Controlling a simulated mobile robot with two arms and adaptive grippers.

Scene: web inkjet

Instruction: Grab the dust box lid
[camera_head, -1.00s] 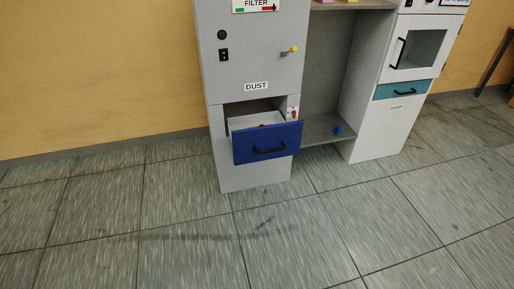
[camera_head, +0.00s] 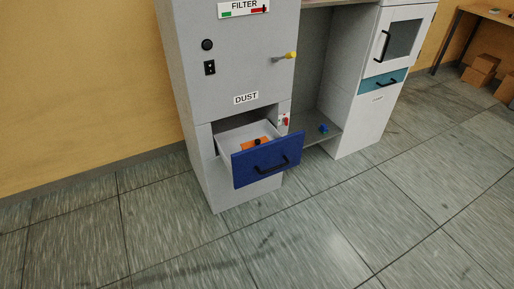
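A grey cabinet labelled DUST (camera_head: 246,98) stands in the middle of the head view. Its blue-fronted drawer (camera_head: 240,172) is pulled open and has a black handle (camera_head: 272,165). Inside the light grey drawer box lies an orange piece with a black knob (camera_head: 256,143), which looks like the dust box lid. The blue front hides part of the drawer's inside. Neither of my grippers is in view.
A yellow-tipped lever (camera_head: 290,55) sticks out above the drawer. A small blue object (camera_head: 323,128) sits on a low shelf to the right. A white cabinet (camera_head: 362,125) stands further right, with cardboard boxes (camera_head: 482,68) beyond. The tiled floor in front is clear.

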